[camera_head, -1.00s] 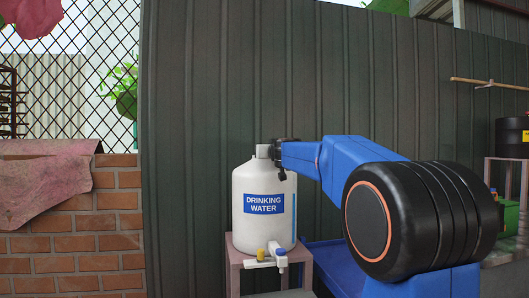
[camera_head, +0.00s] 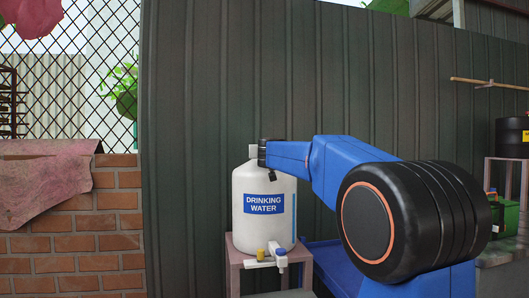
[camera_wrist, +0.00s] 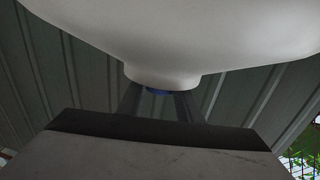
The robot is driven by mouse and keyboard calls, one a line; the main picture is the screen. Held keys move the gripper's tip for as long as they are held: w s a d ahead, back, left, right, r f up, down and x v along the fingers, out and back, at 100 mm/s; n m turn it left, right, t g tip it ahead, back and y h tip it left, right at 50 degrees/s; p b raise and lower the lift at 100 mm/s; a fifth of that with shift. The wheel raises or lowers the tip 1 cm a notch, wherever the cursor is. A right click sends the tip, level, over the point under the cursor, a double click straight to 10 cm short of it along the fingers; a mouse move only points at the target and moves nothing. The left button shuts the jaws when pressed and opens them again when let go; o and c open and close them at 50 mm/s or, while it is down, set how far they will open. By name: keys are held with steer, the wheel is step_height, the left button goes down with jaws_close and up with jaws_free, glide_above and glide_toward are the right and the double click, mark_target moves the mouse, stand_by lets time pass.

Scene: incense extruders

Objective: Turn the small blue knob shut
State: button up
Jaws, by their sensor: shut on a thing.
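A white jug (camera_head: 264,222) with a blue "DRINKING WATER" label stands upright. In the wrist view its pale rounded body (camera_wrist: 170,30) fills the top, narrowing to a short neck (camera_wrist: 162,76).
The jug stands on a small pinkish stand (camera_head: 233,262). A tap with a blue part (camera_head: 281,253) and a yellow piece (camera_head: 261,254) sit at its base. A corrugated wall (camera_head: 220,80) rises close behind. A blue surface (camera_head: 335,265) lies at right.

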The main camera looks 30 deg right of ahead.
steer(key=shift+a, duration=0.1)
steer(key=m+g+h, duration=0.2)
steer(key=m+h, duration=0.1)
steer(key=h, duration=0.1)
steer(key=shift+w+f, duration=0.1)
steer(key=shift+w, duration=0.05)
steer(key=m+g+h, duration=0.2)
steer(key=g, duration=0.1)
steer(key=m+g+h, duration=0.3)
steer(key=shift+g, duration=0.4)
steer(key=m+g, duration=0.2)
steer(key=g, duration=0.1)
steer(key=m+g+h, duration=0.1)
steer(key=m+g, duration=0.1)
steer(key=g, duration=0.1)
steer(key=shift+m+g+h, duration=0.3)
steer(key=shift+m+g, duration=1.7)
steer(key=shift+g, duration=1)
steer(key=shift+m+g+y, duration=0.3)
steer(key=shift+g+y, duration=0.1)
steer(key=o, duration=1)
steer(key=shift+o, duration=0.2)
